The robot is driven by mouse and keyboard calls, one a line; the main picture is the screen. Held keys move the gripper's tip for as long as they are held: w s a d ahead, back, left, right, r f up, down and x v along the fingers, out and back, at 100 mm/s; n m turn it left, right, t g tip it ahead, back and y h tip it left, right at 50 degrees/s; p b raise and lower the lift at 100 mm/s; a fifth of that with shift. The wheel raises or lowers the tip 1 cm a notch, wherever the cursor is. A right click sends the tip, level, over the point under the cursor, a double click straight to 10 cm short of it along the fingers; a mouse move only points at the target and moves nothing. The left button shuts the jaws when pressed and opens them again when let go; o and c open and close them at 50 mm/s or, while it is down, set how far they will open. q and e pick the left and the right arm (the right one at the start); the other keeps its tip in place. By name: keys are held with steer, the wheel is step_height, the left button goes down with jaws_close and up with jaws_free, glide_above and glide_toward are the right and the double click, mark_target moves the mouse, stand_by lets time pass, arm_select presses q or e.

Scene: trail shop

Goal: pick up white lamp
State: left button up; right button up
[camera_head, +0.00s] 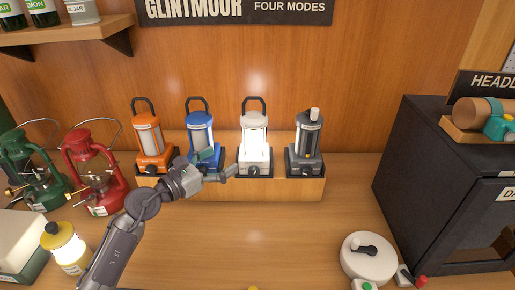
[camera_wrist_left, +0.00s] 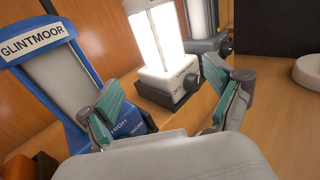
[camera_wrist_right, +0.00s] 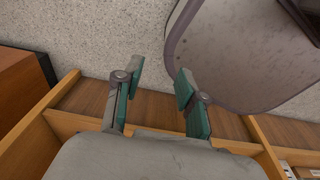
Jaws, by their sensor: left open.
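The white lamp (camera_head: 254,150) stands upright and lit on a low wooden stand, between a blue lamp (camera_head: 199,128) and a dark grey lamp (camera_head: 306,160). My left gripper (camera_head: 219,164) is open and empty, in front of the stand near the blue and white lamps. In the left wrist view, the white lamp (camera_wrist_left: 160,45) shows beyond and between the spread fingers (camera_wrist_left: 172,100), with its base clear of them. The blue lamp (camera_wrist_left: 62,92) is close behind the left finger. My right gripper (camera_wrist_right: 160,80) shows only in its wrist view, open and empty.
An orange lamp (camera_head: 150,140) is on the stand's left end (camera_head: 240,189). Red (camera_head: 90,170) and green (camera_head: 35,170) lanterns stand left. A black cabinet (camera_head: 430,180) and white round object (camera_head: 368,262) are right. The middle counter is clear.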

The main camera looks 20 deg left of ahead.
mark_target(246, 144)
arm_select(q)
steer(key=x, duration=0.3)
steer(key=p+x, duration=0.1)
steer(key=x, duration=0.2)
steer(key=shift+w+d+r, duration=0.1)
steer(key=shift+d+r, duration=0.15)
steer(key=shift+d, duration=0.05)
steer(key=shift+w+d, duration=0.1)
steer(key=shift+w, duration=0.15)
steer(key=p+x, duration=0.2)
steer(key=x, duration=0.2)
steer(key=shift+w, duration=0.2)
steer(key=shift+w+d+f, duration=0.1)
steer(key=shift+w+d, duration=0.05)
steer(key=shift+w, duration=0.2)
arm_select(e)
steer(key=s+r, duration=0.1)
steer(key=r, duration=0.2)
steer(key=shift+s+d, duration=0.15)
steer(key=shift+s, duration=0.25)
arm_select(q)
steer(key=shift+s, duration=0.1)
steer(key=shift+c, duration=0.2)
arm_select(e)
steer(key=shift+s, duration=0.1)
arm_select(q)
steer(key=c, duration=0.5)
jaws_close()
arm_select(e)
steer(key=shift+s, duration=0.15)
